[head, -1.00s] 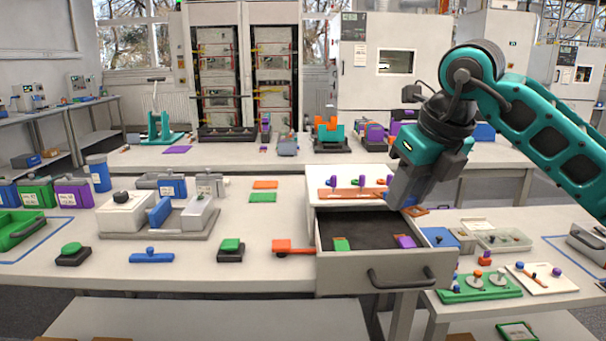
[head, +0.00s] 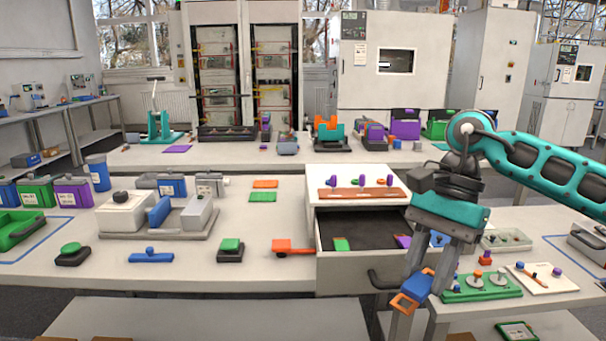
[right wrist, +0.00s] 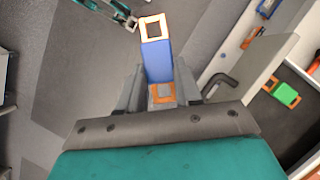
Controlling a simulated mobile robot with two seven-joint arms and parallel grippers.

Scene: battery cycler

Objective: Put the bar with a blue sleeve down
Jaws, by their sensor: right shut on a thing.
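The bar with a blue sleeve (head: 417,286) has orange square ends. My right gripper (head: 432,268) is shut on its blue middle and holds it tilted in the air, in front of the open drawer's right side. In the right wrist view the bar (right wrist: 157,62) sticks out beyond the fingers (right wrist: 160,92), with an open orange frame at its far end. Nothing shows under it there but floor.
The open grey drawer (head: 335,270) holds a green piece and a purple piece. The main table's front strip (head: 200,277) is clear.

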